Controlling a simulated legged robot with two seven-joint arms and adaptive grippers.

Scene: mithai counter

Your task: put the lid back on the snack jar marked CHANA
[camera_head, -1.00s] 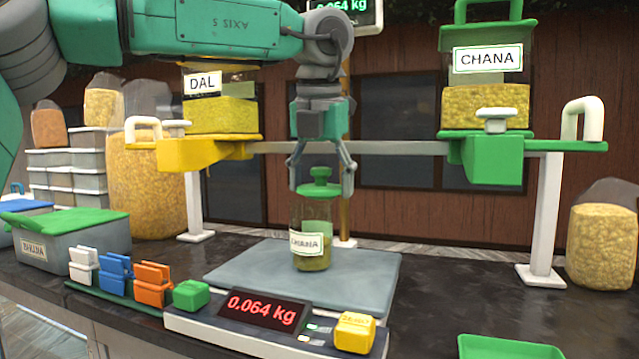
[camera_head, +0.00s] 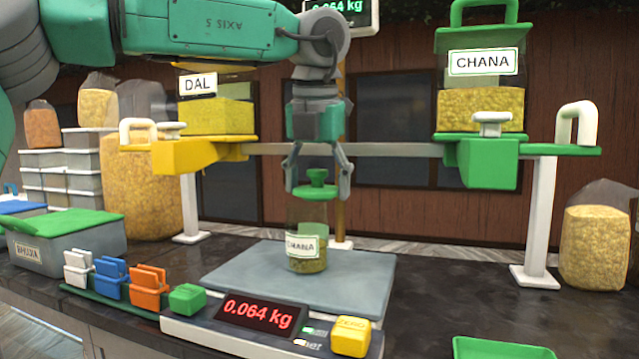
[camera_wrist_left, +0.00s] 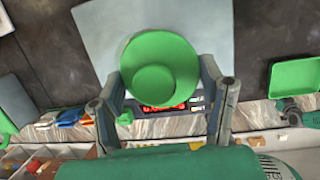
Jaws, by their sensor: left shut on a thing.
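The small clear jar marked CHANA (camera_head: 307,247), part filled with yellow-brown snack, stands upright on the grey scale plate (camera_head: 365,272). The green knobbed lid (camera_head: 316,191) is level at the jar's mouth; whether it touches the rim or hovers just above is unclear. My left gripper (camera_head: 318,193) points down from above, its fingers shut on the lid's two sides. In the left wrist view the round lid (camera_wrist_left: 172,52) lies between the fingers (camera_wrist_left: 163,103) and hides the jar below.
A scale display (camera_head: 259,311) reads 0.064 kg. A yellow button (camera_head: 351,336) and coloured clips (camera_head: 148,287) line the front. A green tray (camera_head: 503,349) lies front right. Behind, a raised rail carries larger DAL (camera_head: 218,117) and CHANA (camera_head: 480,110) containers. The right counter is mostly clear.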

